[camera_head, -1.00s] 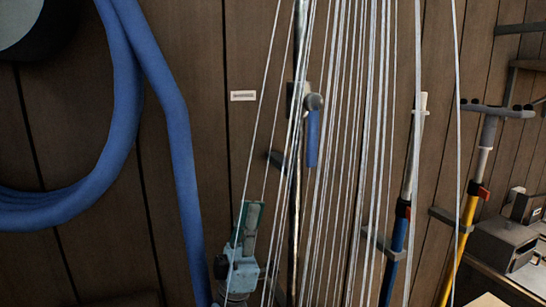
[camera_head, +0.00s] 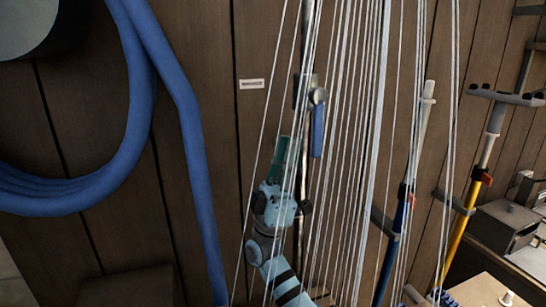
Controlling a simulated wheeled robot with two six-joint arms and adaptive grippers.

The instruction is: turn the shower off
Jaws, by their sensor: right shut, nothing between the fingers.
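The shower is running: many thin white water streams (camera_head: 357,150) fall from above the picture. A vertical metal shower pipe (camera_head: 304,60) stands against the wooden wall behind them. A valve (camera_head: 317,96) sits on the pipe, with a blue lever (camera_head: 318,130) hanging straight down from it. My right gripper (camera_head: 286,146) points up from below, among the streams. Its greenish fingers are shut and empty, just left of the lever's lower end. A small gap shows between them in the picture; I cannot tell the depth. My left gripper is not in view.
A thick blue hose (camera_head: 190,130) hangs in loops at the left. A small white label (camera_head: 251,84) is on the wall. Poles with blue (camera_head: 393,255) and yellow (camera_head: 456,240) shafts lean at the right, near a grey box (camera_head: 500,228) on a table.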

